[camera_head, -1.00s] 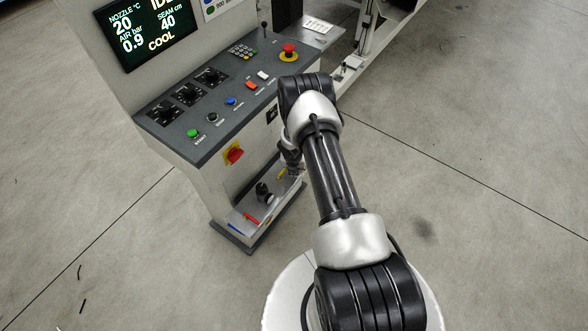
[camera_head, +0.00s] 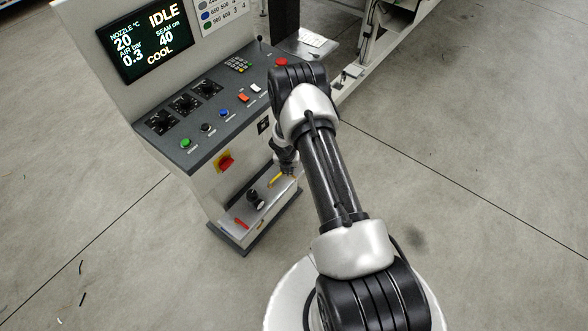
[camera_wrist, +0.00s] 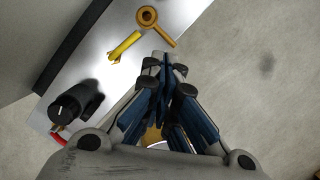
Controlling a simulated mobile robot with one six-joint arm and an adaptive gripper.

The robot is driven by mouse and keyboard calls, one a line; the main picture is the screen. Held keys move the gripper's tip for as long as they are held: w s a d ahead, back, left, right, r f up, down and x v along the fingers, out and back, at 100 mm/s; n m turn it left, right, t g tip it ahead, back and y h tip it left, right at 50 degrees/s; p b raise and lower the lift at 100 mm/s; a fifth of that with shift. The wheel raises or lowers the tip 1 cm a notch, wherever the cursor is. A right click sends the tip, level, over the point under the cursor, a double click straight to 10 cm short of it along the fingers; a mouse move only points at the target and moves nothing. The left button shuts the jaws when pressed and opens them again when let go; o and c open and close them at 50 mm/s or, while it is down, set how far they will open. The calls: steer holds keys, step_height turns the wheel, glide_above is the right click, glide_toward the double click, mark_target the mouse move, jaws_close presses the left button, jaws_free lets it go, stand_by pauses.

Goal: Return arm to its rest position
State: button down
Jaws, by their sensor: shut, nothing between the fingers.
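My gripper (camera_head: 286,163) is low in front of the console's right side, partly covered by my forearm in the head view. In the wrist view its dark blue fingers (camera_wrist: 165,66) meet at the tips, shut with nothing between them. They are over the edge of the console's lower shelf (camera_wrist: 100,72), near a yellow handle (camera_wrist: 125,47). My arm reaches out from my base toward the console.
The console (camera_head: 200,120) shows IDLE, air 0.3 bar and COOL on its screen (camera_head: 147,40). A black regulator knob (camera_wrist: 68,107) and a red handle (camera_head: 241,223) are on the shelf. Floor at right is clear.

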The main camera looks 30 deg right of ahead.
steer(key=shift+r, duration=0.35)
stand_by(0.3)
